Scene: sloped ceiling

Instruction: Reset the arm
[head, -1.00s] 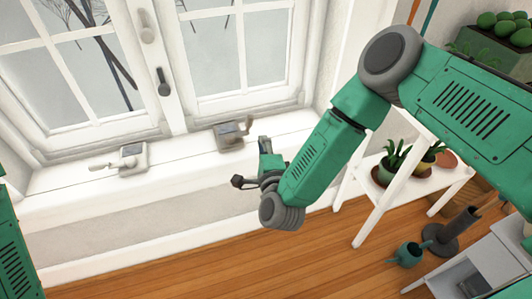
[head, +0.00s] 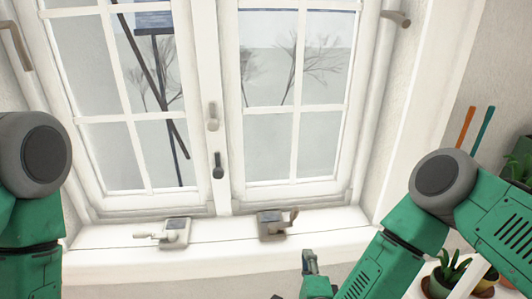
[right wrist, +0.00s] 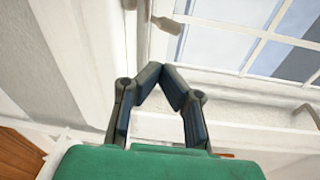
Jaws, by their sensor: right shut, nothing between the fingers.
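My right arm (head: 378,265) is green and enters the head view from the lower right. Its gripper (right wrist: 158,72) is shut and empty in the right wrist view, with the two dark fingers meeting at their tips. In the head view only part of this gripper shows at the bottom edge, below the window sill. My left arm (head: 32,255) shows at the left edge of the head view; its gripper is out of view.
A white window (head: 213,60) with a sill (head: 110,238) stands ahead. Two small latch-like fittings, a pale one (head: 174,233) and a greyer one (head: 272,224), sit on the sill. Potted plants (head: 447,273) on a white stand are at the lower right, close to my right arm.

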